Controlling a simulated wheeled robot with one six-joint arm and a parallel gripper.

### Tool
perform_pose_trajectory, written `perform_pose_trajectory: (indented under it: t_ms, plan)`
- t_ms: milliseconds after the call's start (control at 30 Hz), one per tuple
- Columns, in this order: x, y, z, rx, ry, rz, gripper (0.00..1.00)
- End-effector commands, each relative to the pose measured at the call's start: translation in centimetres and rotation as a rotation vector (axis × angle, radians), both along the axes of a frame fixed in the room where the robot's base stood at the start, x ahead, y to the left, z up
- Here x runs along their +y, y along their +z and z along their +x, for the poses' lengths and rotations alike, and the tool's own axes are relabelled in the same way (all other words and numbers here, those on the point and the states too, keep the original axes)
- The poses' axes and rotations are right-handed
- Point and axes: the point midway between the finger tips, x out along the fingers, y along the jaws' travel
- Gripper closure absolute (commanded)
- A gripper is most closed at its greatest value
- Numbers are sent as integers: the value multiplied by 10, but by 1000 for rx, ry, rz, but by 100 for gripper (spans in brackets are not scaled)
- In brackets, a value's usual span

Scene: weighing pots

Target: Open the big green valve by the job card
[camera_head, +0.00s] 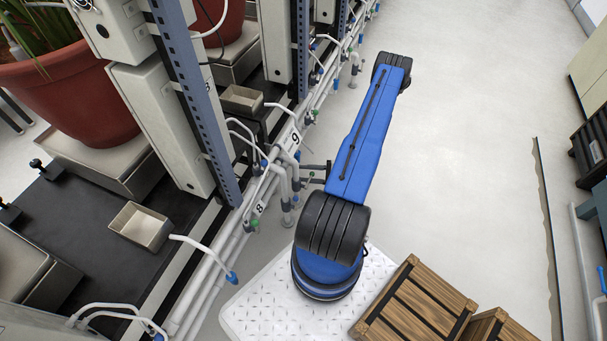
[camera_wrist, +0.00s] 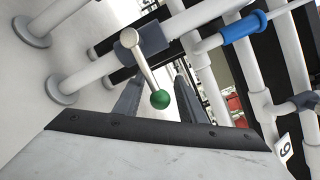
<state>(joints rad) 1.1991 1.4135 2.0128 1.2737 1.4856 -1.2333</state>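In the wrist view a metal valve lever with a green ball end (camera_wrist: 160,99) sits on a pale pipe. The two dark fingers of my gripper (camera_wrist: 160,74) stand apart, one on each side of the green ball; no contact shows. In the head view my gripper (camera_head: 306,172) reaches left from under my blue arm to the pipes near label 9, partly hidden.
Pots, metal trays and a blue post (camera_head: 195,95) stand left of the pipes. Wooden crates (camera_head: 415,305) stand right of my base. The floor aisle (camera_head: 460,110) is clear.

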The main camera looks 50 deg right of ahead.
Motion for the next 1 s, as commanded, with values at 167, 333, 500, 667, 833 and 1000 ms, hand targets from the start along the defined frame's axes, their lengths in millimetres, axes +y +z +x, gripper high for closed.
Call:
perform_pose_trajectory:
  t_ms: [167, 333, 500, 667, 833, 1000]
  plan:
    - [2, 0, 2, 0, 0, 0, 63]
    - [2, 0, 2, 0, 0, 0, 63]
    - [2, 0, 2, 0, 0, 0, 100]
    - [2, 0, 2, 0, 1, -1, 100]
    - [2, 3, 2, -10, 0, -26, 100]
    - [2, 9, 2, -41, 0, -97, 100]
